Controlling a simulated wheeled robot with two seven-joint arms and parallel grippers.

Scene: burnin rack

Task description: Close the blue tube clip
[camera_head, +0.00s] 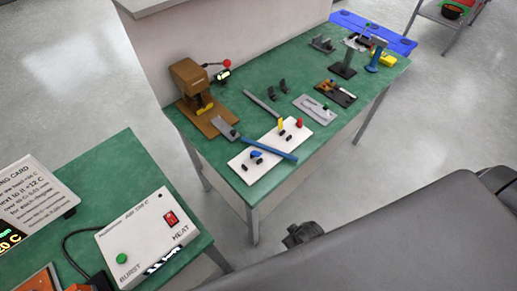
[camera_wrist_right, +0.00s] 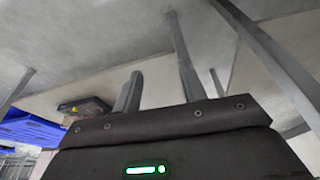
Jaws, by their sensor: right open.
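The blue tube clip (camera_head: 256,154) sits near the front left of a white board (camera_head: 243,168) on the green bench. It is too small to tell whether its jaw is open or shut. A yellow clip (camera_head: 280,125) and a red clip (camera_head: 299,122) stand farther along the same board. A long blue bar or tube (camera_head: 275,149) lies across the board beside the blue clip. My right gripper (camera_wrist_right: 172,76) is open, with nothing seen between its fingers. It is away from the clip, which does not show in the right wrist view. My left gripper is not in view.
A brown press (camera_head: 188,78) stands at the bench's left. Other small fixtures and a blue mat (camera_head: 375,32) lie toward the far end. A second green table (camera_head: 128,163) holds a white heater box (camera_head: 147,238). Open floor (camera_head: 440,120) lies right of the bench.

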